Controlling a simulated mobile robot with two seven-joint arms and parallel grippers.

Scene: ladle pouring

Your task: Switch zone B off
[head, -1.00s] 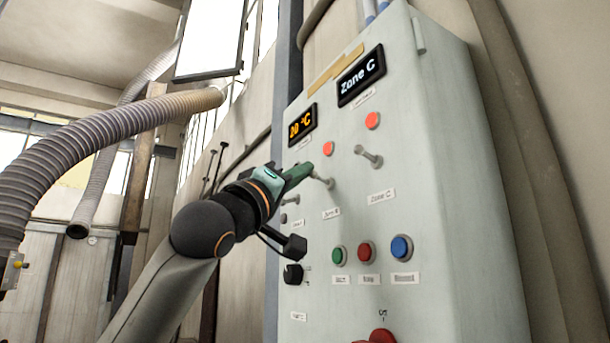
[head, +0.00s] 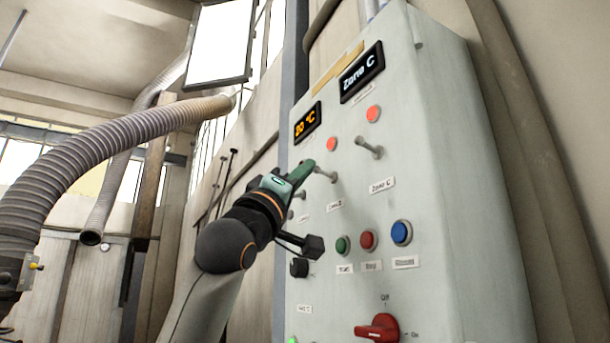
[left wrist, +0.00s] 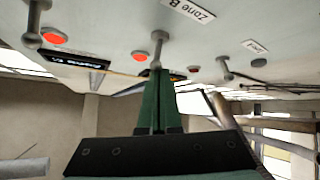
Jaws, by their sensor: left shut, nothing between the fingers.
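The zone B toggle (head: 327,177) is a small metal lever on the pale panel, below a glowing red lamp (head: 332,144) and above its label. In the left wrist view the lever (left wrist: 159,46) stands by the inverted "Zone B" label (left wrist: 188,10), with the red lamp (left wrist: 139,56) beside it. My left gripper (head: 306,168) has green fingers, shut and empty. Its fingertips (left wrist: 155,72) are at the lever's ball end; I cannot tell whether they touch. My right gripper is not in view.
The zone C toggle (head: 369,147) and its lit lamp (head: 373,114) are to the right. Green (head: 342,245), red (head: 368,240) and blue (head: 401,232) buttons sit below, above a red rotary switch (head: 380,328). A ribbed hose (head: 110,130) hangs at left.

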